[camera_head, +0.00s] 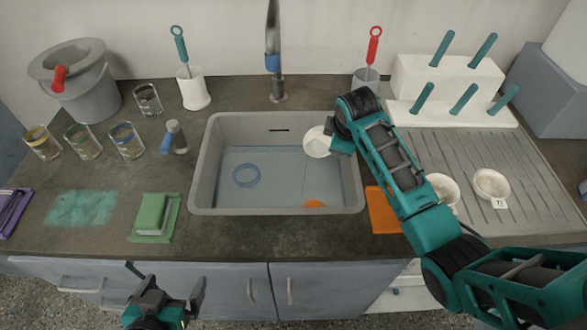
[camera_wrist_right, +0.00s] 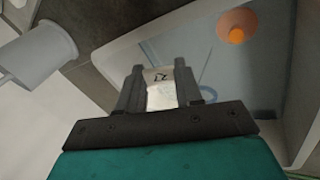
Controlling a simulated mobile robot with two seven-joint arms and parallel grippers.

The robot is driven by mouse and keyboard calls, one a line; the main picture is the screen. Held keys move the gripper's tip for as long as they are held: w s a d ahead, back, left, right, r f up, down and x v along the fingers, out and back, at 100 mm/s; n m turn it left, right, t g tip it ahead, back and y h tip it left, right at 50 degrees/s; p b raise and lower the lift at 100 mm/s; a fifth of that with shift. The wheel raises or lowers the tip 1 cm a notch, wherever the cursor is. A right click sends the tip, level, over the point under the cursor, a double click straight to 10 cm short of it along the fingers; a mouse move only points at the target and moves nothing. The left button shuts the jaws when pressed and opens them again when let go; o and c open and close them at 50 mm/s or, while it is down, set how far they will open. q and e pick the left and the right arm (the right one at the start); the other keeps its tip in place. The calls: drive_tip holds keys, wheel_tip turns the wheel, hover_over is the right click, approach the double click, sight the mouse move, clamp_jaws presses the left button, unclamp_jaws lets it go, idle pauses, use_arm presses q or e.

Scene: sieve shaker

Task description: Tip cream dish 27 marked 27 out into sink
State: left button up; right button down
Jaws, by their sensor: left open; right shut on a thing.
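A cream dish (camera_head: 317,143) is held over the right part of the sink (camera_head: 200,185), and looks tilted; I cannot make out any contents. My right gripper (camera_head: 338,146) is shut on it. In the right wrist view the dish (camera_wrist_right: 161,98) sits between the fingers, with a small dark-marked label on it that looks like 27, seen turned. My left gripper (camera_head: 167,283) is open and empty in front of the counter, below its edge. Another cream dish (camera_head: 491,183), with a label I cannot read surely, stands on the ribbed drainboard.
A further cream dish (camera_head: 440,188) is partly hidden by my right arm. The sink holds a blue ring (camera_head: 246,175) and an orange piece (camera_head: 314,204). The tap (camera_head: 273,62) stands behind it. A bottle (camera_head: 176,137) and green sponge (camera_head: 151,214) are left; an orange cloth (camera_head: 382,211) is right.

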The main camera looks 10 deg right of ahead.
drive_tip(key=shift+s+a+r+t+h, duration=0.25)
drive_tip(key=shift+s+a+h, duration=0.1)
drive_tip(key=shift+a, duration=0.2)
drive_tip(key=shift+s+a+r+t+h, duration=0.15)
drive_tip(key=shift+s+a+t+h, duration=0.15)
drive_tip(key=shift+a, duration=0.25)
idle(0.3)
drive_tip(key=shift+s+a+r+n+t+h, duration=0.15)
drive_tip(key=shift+a+r+n+t+h, duration=0.2)
drive_tip(key=shift+a+h, duration=0.4)
idle(0.7)
drive_tip(key=shift+s+a+r+n+t+h+b, duration=0.25)
drive_tip(key=shift+a+t+h, duration=0.2)
drive_tip(key=shift+h, duration=0.35)
drive_tip(key=shift+s+a+r+n+t+h+b, duration=0.1)
drive_tip(key=shift+s+a+r+t+h, duration=0.15)
drive_tip(key=shift+t+h, duration=0.45)
idle(1.5)
drive_tip(key=d+g+y, duration=0.1)
drive_tip(key=w+g+y, duration=0.1)
drive_tip(key=shift+d+f+m+y+p, duration=0.3)
drive_tip(key=shift+d+f+m+p, duration=0.05)
drive_tip(key=shift+f+m, duration=0.05)
